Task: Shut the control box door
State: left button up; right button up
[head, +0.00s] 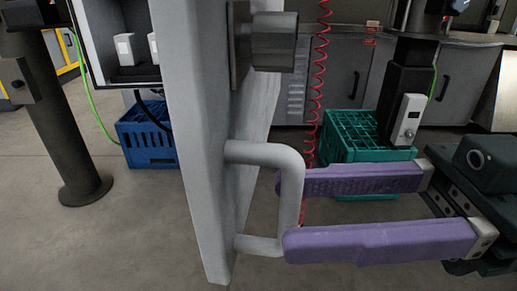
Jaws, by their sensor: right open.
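The control box door (195,130) is a light grey panel standing open, seen nearly edge-on in the middle of the head view. Its pale tubular handle (291,190) sticks out to the right, and a dark round fitting (273,42) sits above it. The control box (107,35) is open at the upper left, with white devices inside. My right gripper (283,212) has purple fingers spread apart, one nearer and one farther, with the tips at the handle's upright bar. I cannot tell whether they touch it. My left gripper is not in view.
A blue crate (146,137) stands on the floor behind the door at left, a green crate (367,137) at right. A red coiled cord (319,90) hangs behind the handle. A dark post (65,120) stands at left. Grey cabinets (340,80) line the back.

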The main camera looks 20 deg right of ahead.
jog(key=shift+c, duration=0.4)
grip_shut()
dwell(0.9)
